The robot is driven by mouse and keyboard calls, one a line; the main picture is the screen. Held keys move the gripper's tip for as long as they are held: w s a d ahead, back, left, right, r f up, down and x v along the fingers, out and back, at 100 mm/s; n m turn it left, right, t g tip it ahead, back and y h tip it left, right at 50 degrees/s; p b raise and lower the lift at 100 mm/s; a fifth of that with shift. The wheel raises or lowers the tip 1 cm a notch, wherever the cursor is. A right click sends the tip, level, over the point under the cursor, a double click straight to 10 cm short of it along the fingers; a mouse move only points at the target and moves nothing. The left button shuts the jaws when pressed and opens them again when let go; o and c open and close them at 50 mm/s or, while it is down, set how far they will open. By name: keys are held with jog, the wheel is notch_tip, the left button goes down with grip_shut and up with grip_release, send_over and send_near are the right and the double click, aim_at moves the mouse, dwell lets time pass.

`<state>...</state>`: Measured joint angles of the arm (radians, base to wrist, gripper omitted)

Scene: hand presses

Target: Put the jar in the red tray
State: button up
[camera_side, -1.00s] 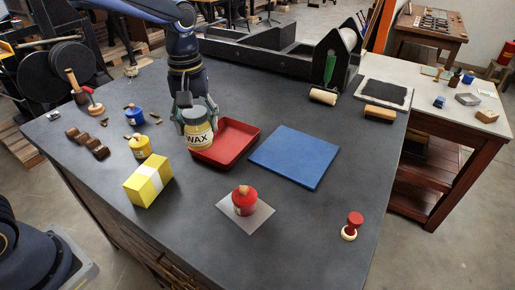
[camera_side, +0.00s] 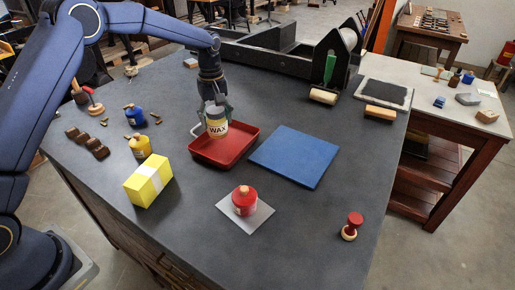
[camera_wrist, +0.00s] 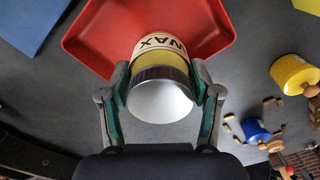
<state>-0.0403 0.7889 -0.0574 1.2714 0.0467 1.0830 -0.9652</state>
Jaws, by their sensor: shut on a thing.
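The jar (camera_side: 217,127), cream and yellow with a "WAX" label, is held upright in my gripper (camera_side: 217,110) in the side view. My gripper is shut on it from above, with a finger on each side. In the wrist view the jar's pale round lid (camera_wrist: 160,98) faces the camera between the fingers (camera_wrist: 160,90). The red tray (camera_side: 242,150) lies on the dark bench, and the jar shows over its back left part. In the wrist view the red tray (camera_wrist: 100,30) lies beyond and under the jar. The gap between jar and tray floor is hard to tell.
A blue board (camera_side: 294,157) lies right of the tray. A yellow box (camera_side: 148,182), a yellow bottle (camera_side: 140,147) and a blue bottle (camera_side: 135,116) stand to the left. A stamp (camera_side: 352,227) stands at front right.

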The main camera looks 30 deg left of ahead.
aim_at(219, 127)
jog(key=shift+w+f, duration=0.4)
jog(key=shift+f, duration=1.55)
jog(key=o, duration=1.3)
jog(key=shift+f, duration=0.2)
jog(key=shift+o, duration=0.2)
jog(key=shift+r, duration=0.15)
